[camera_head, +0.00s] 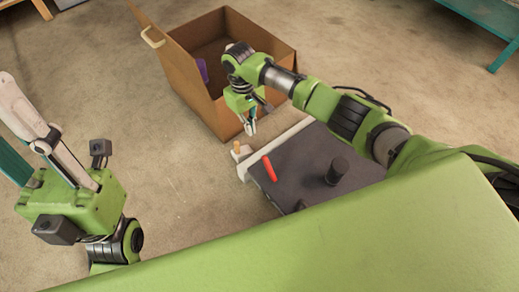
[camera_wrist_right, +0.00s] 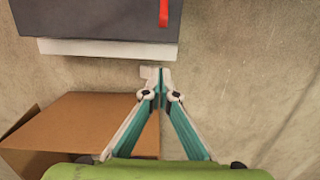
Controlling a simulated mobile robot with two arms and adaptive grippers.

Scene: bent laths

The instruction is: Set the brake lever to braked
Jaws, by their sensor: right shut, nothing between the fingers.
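The red brake lever (camera_head: 269,168) sticks up at the left edge of a dark flat-topped unit (camera_head: 305,165). In the right wrist view the lever (camera_wrist_right: 163,12) is at the top edge and partly cut off. My right gripper (camera_head: 251,128) is shut and empty, pointing down just beyond the lever. It is apart from the lever; in the wrist view its joined fingertips (camera_wrist_right: 158,73) lie below the unit's pale edge. My left gripper (camera_head: 40,140) is at the far left, away from the lever; its fingertips are not clearly shown.
An open cardboard box (camera_head: 190,85) with a purple thing (camera_head: 202,70) inside stands behind my right gripper. A short black cylinder (camera_head: 337,170) stands on the unit. Floor to the left is clear.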

